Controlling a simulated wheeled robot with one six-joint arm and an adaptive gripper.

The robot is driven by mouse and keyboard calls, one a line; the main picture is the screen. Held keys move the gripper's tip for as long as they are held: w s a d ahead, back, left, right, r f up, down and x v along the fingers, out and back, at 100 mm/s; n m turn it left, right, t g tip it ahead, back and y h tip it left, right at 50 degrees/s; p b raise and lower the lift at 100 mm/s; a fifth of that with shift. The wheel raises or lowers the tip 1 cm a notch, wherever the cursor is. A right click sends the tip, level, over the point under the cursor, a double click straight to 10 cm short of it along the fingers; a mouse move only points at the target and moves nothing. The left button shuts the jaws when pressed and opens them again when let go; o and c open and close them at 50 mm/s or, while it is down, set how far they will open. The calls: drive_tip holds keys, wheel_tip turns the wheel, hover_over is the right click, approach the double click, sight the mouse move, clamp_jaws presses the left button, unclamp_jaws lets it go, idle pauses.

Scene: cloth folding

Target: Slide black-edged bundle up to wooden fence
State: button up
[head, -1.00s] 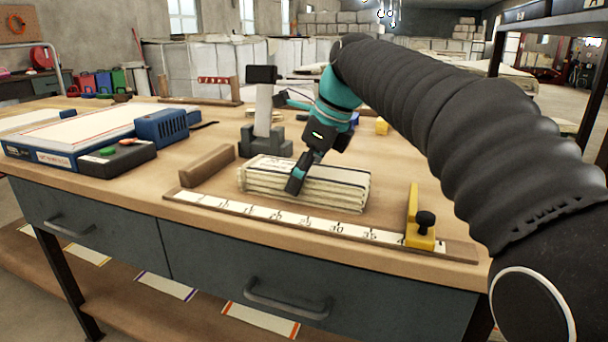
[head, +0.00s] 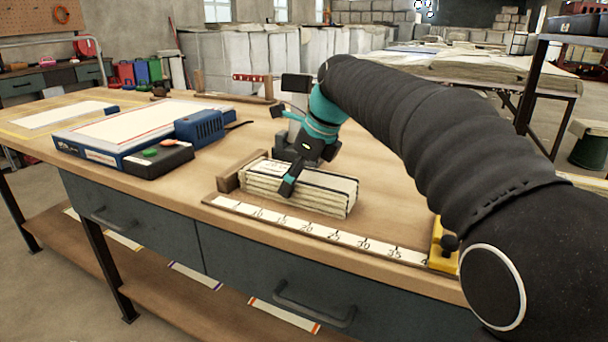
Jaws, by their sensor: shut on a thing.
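The black-edged bundle (head: 325,196), a stack of cream folded cloth with thin dark edge lines, lies flat on the workbench behind the ruler. My gripper (head: 289,186) reaches down over its left half and is shut on it, with one finger against the front face. The other finger is hidden behind the bundle. The wooden fence (head: 228,178) is a brown block at the ruler's left end. The bundle's left end is right beside the fence; I cannot tell whether they touch.
The white ruler strip (head: 310,232) with a yellow stop (head: 442,246) at its right end runs along the bench front. A blue scale (head: 130,140) and a dark control box (head: 158,160) stand left of the fence. Bare bench top lies right of the bundle.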

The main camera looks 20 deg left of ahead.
drive_tip(key=shift+a+f, duration=0.1)
drive_tip(key=shift+a, duration=0.05)
drive_tip(key=o, duration=1.2)
drive_tip(key=v, duration=1)
drive_tip(key=shift+r, duration=0.35)
drive_tip(key=shift+d+r, duration=0.45)
drive_tip(key=shift+r, duration=0.15)
